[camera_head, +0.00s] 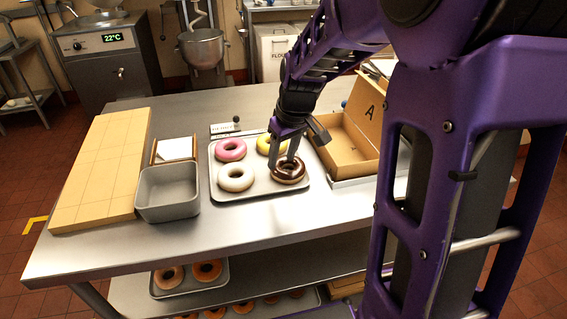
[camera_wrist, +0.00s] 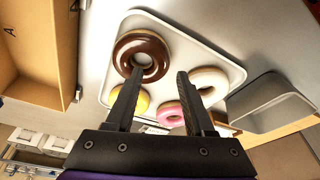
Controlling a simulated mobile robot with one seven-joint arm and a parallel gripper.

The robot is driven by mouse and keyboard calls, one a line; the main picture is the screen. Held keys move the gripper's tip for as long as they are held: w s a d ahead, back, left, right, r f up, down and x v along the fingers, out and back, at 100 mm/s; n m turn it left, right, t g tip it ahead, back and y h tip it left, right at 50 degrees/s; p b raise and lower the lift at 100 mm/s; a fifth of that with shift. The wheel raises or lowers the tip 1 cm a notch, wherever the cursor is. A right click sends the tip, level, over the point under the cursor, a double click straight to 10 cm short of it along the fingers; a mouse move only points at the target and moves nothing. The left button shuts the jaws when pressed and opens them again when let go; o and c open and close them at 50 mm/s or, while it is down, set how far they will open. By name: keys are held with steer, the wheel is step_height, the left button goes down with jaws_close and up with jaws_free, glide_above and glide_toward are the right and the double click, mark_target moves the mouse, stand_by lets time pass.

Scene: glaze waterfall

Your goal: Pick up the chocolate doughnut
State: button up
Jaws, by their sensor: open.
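The chocolate doughnut (camera_head: 289,170) lies at the front right of a grey tray (camera_head: 258,190). Its glossy brown top also shows in the wrist view (camera_wrist: 141,57). My gripper (camera_head: 284,154) is over the tray, its fingers pointing down at this doughnut. In the wrist view my gripper (camera_wrist: 157,80) is open, with the two fingers apart. One fingertip overlaps the doughnut's hole and near side in that view; the other is over the tray beside it. I cannot tell whether the fingers touch it.
The tray also holds a pink doughnut (camera_head: 231,149), a white one (camera_head: 236,178) and a yellow one (camera_head: 271,144). A grey bin (camera_head: 168,194) stands left of the tray. An open cardboard box marked A (camera_head: 349,152) stands right. A wooden board (camera_head: 104,165) lies at the far left.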

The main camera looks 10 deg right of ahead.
mark_target(279, 170)
steer(key=x, duration=0.5)
steer(key=shift+s+b, duration=0.1)
steer(key=shift+b, duration=0.2)
jaws_close()
